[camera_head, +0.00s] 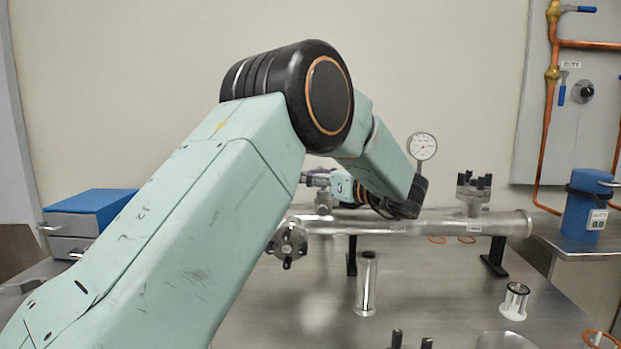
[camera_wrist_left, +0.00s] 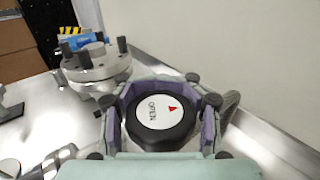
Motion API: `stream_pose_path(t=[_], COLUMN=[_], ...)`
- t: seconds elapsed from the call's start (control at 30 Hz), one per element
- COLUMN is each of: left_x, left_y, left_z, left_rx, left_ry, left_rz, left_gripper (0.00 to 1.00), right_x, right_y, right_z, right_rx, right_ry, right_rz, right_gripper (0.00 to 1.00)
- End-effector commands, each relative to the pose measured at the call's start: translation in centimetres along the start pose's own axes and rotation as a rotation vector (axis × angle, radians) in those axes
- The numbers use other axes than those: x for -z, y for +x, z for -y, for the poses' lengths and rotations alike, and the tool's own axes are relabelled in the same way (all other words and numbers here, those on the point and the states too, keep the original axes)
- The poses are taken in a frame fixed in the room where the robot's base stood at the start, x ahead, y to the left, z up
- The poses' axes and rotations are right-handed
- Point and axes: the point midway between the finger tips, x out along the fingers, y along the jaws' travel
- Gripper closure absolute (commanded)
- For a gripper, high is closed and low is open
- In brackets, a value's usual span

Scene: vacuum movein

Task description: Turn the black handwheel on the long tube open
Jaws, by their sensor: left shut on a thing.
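The black handwheel (camera_wrist_left: 160,136) shows in the left wrist view, with a white cap marked OPEN and a red arrow. My left gripper (camera_wrist_left: 165,100) is shut on the handwheel, with purple-padded fingers on its left and right sides. In the head view the long metal tube (camera_head: 430,226) lies level on black stands across the bench. My left arm reaches over to the tube's left part, where the gripper (camera_head: 335,184) is partly seen. The handwheel cannot be made out there. My right gripper is not in view.
A round gauge (camera_head: 422,146) and a bolted flange (camera_head: 473,190) stand on the tube. A short metal cylinder (camera_head: 367,285) and a white spool-like part (camera_head: 514,302) stand on the bench in front. A blue-topped box (camera_head: 92,201) is at left, a blue device (camera_head: 583,205) at right.

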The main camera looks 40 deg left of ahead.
Motion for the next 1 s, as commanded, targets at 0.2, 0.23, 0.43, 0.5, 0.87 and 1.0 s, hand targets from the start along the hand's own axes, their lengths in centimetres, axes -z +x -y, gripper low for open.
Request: stream_pose_path(t=[0.2, 0.23, 0.43, 0.5, 0.87, 1.0], left_x=[0.62, 0.61, 0.6, 0.5, 0.16, 0.07], left_y=[0.08, 0.08, 0.1, 0.09, 0.04, -0.36], left_z=[-0.2, -0.2, -0.21, -0.18, -0.1, -0.05], left_rx=[-0.008, -0.008, -0.008, -0.008, -0.005, -0.004], left_ry=[0.01, 0.01, 0.01, 0.008, 0.002, 0.001], left_rz=[-0.009, -0.009, -0.009, -0.007, -0.003, -0.001], left_gripper=[1.0, 1.0, 0.65, 0.59, 0.46, 0.46], right_x=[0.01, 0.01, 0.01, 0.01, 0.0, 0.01], right_y=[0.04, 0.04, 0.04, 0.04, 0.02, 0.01], right_z=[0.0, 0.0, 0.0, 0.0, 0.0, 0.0], right_rx=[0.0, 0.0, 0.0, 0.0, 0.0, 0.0], right_ry=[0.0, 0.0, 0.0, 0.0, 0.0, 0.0], right_rz=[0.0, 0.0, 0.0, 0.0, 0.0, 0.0], right_gripper=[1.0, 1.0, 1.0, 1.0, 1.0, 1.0])
